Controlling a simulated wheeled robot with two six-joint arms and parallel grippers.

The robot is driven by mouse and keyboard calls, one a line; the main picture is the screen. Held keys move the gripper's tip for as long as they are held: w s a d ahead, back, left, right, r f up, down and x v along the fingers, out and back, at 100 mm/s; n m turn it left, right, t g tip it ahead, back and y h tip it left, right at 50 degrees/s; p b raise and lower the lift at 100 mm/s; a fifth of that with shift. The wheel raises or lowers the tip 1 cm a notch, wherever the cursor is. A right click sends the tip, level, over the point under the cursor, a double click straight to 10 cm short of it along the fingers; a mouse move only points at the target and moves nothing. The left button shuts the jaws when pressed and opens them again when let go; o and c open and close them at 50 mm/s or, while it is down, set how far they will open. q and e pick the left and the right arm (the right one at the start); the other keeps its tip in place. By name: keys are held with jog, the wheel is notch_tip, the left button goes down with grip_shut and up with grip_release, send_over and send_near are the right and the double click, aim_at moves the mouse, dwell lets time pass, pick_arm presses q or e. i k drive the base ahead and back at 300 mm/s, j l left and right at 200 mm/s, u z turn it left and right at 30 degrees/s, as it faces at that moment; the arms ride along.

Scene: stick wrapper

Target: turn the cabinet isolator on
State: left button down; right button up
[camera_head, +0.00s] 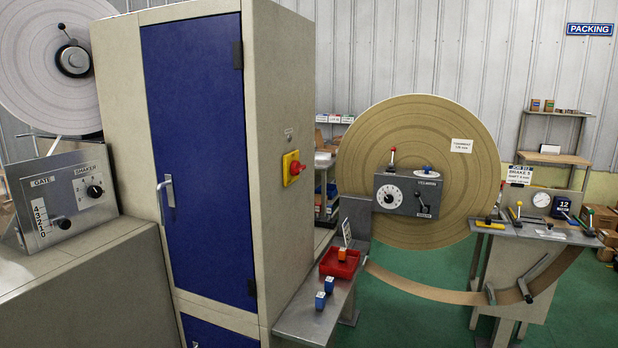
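The cabinet (283,90) is a tall beige box with a closed blue door (195,130) and a silver door handle (168,191). The isolator (293,168) is a red rotary switch on a yellow plate, on the cabinet's right side wall at mid height. A small label sits just above it. I see the switch at a slant and cannot tell its exact setting. Nothing touches it. Neither of my grippers shows in this view.
A grey shelf (305,318) below the isolator holds a red tray (340,265) and small blue blocks (320,300). A large brown reel (420,120) stands behind right. A GATE and SHAKER panel (65,195) is on the left. Green floor shows at right.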

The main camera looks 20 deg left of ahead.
aim_at(296, 167)
jog(key=u, duration=0.35)
jog(key=i+l+u, duration=0.15)
jog(key=u, duration=0.35)
jog(key=i+l+u, duration=0.25)
jog(key=u, duration=0.25)
jog(key=i+l+u, duration=0.1)
jog(key=l+u, duration=0.6)
jog(key=u, duration=0.25)
jog(key=i, duration=0.05)
